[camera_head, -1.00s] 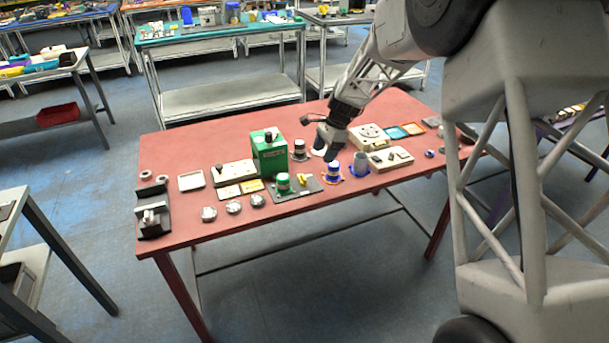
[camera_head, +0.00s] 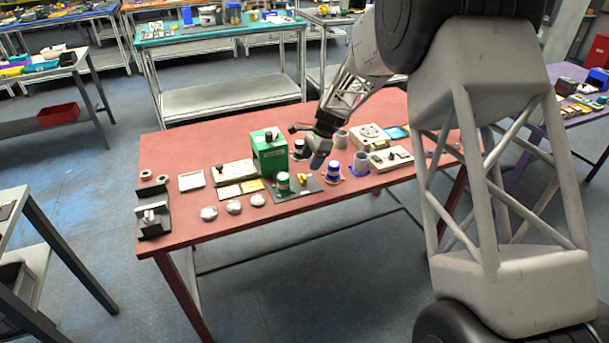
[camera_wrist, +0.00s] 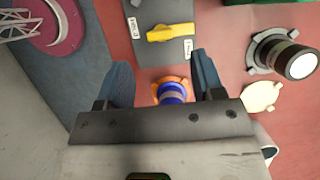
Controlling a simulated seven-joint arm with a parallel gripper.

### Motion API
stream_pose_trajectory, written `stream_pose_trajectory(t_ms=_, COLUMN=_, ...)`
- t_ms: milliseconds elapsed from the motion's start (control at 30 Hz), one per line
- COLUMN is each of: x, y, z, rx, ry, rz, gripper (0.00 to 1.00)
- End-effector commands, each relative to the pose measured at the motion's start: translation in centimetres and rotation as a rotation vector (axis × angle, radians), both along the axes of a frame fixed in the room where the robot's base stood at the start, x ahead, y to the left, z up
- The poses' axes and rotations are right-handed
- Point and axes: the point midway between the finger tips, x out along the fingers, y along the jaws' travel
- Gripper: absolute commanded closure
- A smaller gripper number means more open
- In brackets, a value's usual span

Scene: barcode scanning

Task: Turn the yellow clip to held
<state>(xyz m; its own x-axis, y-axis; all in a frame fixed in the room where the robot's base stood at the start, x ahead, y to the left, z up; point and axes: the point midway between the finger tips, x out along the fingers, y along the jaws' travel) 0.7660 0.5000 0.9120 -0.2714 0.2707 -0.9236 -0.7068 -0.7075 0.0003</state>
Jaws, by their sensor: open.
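The yellow clip (camera_head: 301,178) sits on a dark grey plate (camera_head: 285,196) near the front middle of the red table. My gripper (camera_head: 315,165) is above the table, a little behind and right of the clip. In the wrist view its blue-grey fingers (camera_wrist: 165,80) are apart, with nothing held between them. The clip shows beyond the fingertips and is not touched.
A blue-and-white cylinder on an orange ring (camera_wrist: 172,92) shows between my fingers. A dark cylinder with a white top (camera_wrist: 302,65) stands to the right. A green box (camera_head: 270,155) and a green-and-white cylinder (camera_head: 283,182) stand left of my gripper. Bare red table lies in front.

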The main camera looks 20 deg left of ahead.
Motion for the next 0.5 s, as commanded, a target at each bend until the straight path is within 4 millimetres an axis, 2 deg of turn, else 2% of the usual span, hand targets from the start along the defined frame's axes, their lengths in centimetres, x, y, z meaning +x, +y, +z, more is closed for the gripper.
stream_pose_trajectory(t_ms=500, x=-1.6, y=1.5, z=-5.3, rx=-0.001, ry=0.001, rz=0.000, gripper=0.38)
